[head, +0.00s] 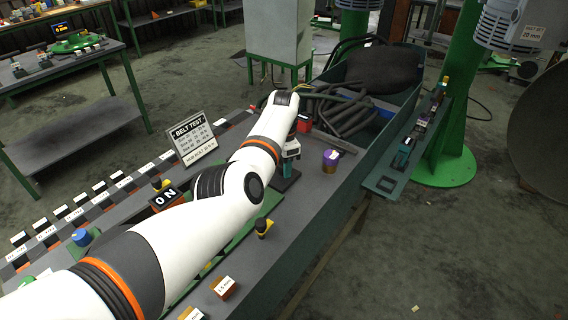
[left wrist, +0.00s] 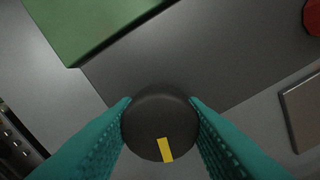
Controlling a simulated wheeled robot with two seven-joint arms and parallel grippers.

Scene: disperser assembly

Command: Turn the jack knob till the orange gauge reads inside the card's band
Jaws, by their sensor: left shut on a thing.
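The jack knob (left wrist: 158,122) is a dark round knob with a yellow mark, seen in the left wrist view. My left gripper (left wrist: 160,128) is shut on it, with one teal finger on each side. The yellow mark points toward the lower edge of that view. In the head view my left gripper (head: 291,148) is low over the bench, and the knob is hidden there. A card headed BELT TEST (head: 191,137) stands left of my arm; its small lines are hard to read. I cannot make out an orange gauge with certainty.
A small dark display with orange characters (head: 64,28) stands on the back left table. An ON block (head: 165,198) and yellow-black knob (head: 263,227) sit near my arm. A purple cylinder (head: 331,160) stands right of my gripper. Dark hoses (head: 345,108) fill the bin behind.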

